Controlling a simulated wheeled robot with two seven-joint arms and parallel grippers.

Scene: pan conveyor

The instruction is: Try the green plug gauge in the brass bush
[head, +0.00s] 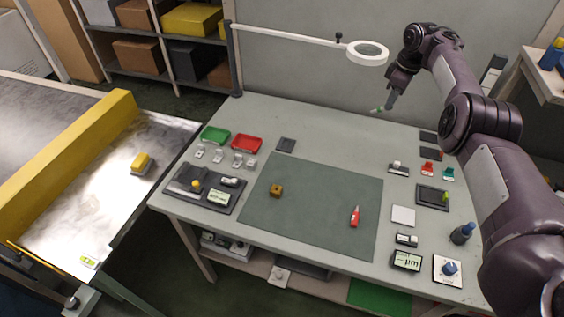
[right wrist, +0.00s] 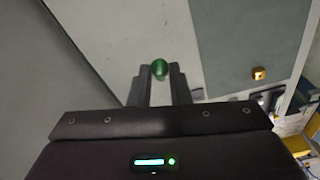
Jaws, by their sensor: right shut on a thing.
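The brass bush (head: 276,190) sits on the left part of the dark green mat (head: 315,235). It also shows at the right of the right wrist view (right wrist: 258,73). My right gripper (head: 385,107) is over the far right part of the bench, well away from the bush. It is shut on the green plug gauge, whose rounded green end (right wrist: 159,69) shows between the fingertips in the right wrist view. In the head view the gauge is a small pale and green tip. My left gripper is not in view.
A red-handled piece (head: 354,217) lies on the mat's right part. Green (head: 215,135) and red (head: 247,143) trays stand at the back left. A ring lamp (head: 367,53) overhangs the back. Small tools and stands line the right side. The mat's middle is clear.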

